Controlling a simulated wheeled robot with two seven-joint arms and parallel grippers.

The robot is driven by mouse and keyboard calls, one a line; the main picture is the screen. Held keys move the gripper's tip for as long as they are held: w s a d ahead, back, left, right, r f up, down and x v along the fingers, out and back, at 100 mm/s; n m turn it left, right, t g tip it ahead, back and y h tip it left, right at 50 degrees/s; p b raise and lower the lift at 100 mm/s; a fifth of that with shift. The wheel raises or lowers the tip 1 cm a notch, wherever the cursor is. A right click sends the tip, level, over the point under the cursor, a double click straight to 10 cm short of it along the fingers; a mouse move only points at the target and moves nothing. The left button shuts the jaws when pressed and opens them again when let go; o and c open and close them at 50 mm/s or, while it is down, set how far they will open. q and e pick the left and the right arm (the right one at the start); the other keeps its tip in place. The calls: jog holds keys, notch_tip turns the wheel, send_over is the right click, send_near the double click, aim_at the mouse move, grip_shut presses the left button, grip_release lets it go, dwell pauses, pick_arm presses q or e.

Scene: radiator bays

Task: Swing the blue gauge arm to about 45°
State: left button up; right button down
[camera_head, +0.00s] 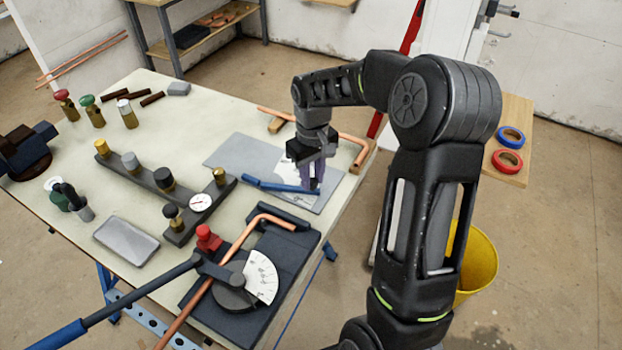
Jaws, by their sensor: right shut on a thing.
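The blue gauge arm (271,185) lies low over a flat grey plate (232,152) on the workbench. It points left from under my right gripper (312,185). A white dial face (287,170) shows beside the arm, partly hidden by the gripper; its marks are too small to read. My right gripper comes down from above and is shut on the right end of the blue arm. The fingers hide that end and the exact contact. My left gripper is out of view.
A pipe bender (232,285) with a copper pipe and a long blue-gripped handle (62,335) fills the near bench. A valve manifold (172,190) stands left of the plate. A bent copper pipe (345,137) lies behind it. A yellow bucket (478,262) stands at right.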

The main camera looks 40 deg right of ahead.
jog(key=w+d+n, duration=0.2)
jog(key=n, duration=0.1)
jog(key=shift+w+d, duration=0.15)
jog(key=shift+w, duration=0.15)
jog(key=shift+w+d+n+p, duration=0.2)
jog(key=shift+w+d+n, duration=0.05)
jog(key=shift+w+n, duration=0.25)
jog(key=shift+w+d+n+p, duration=0.25)
jog(key=shift+w+n, duration=0.15)
jog(key=shift+n, duration=0.2)
jog(key=c, duration=1.2)
grip_release()
jog(key=shift+o, duration=0.2)
notch_tip(320, 180, up, 8)
jog(key=b, duration=0.1)
jog(key=shift+f, duration=0.15)
